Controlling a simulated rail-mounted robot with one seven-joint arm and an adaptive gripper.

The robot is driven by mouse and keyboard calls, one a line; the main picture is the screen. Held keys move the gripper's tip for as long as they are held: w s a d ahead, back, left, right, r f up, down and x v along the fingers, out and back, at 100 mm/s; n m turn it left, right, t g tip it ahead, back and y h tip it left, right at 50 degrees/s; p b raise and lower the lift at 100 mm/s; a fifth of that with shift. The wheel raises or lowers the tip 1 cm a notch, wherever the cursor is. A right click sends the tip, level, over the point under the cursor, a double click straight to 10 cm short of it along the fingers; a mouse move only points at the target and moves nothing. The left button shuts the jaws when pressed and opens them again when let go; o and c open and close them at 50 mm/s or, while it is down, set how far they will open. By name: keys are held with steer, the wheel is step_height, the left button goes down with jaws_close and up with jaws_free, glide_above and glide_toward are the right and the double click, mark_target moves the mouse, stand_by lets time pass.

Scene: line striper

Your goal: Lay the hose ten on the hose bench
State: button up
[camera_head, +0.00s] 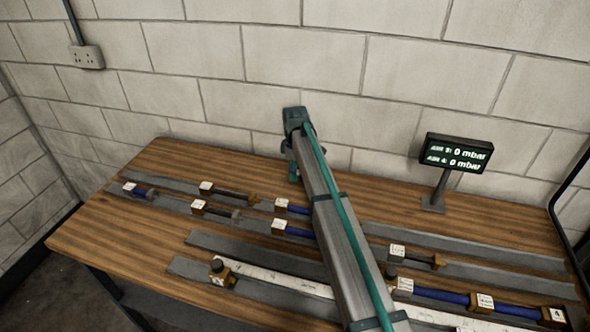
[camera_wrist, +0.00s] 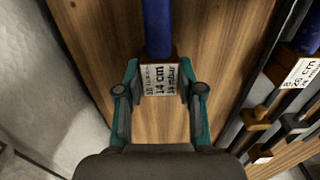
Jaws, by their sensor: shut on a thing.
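My gripper (camera_wrist: 160,95) is shut on the brass-coloured end block of a blue hose (camera_wrist: 157,25) in the wrist view. The hose runs away from the fingers over bare wood of the bench (camera_wrist: 100,25). I cannot tell its height above the wood. In the head view my gripper (camera_head: 292,165) is over the bench's back left-middle (camera_head: 160,160), and the held hose is hidden by my arm.
Grey strips on the bench carry several labelled hoses, including a short blue one (camera_head: 140,191), a dark one (camera_head: 228,194) and a long blue one (camera_head: 440,295). A display (camera_head: 457,154) reading 0 mbar twice stands at back right. The block wall (camera_head: 210,50) is close behind.

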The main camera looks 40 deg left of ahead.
steer(key=o, duration=1.1)
steer(key=shift+o, duration=0.2)
step_height(320, 180, up, 12)
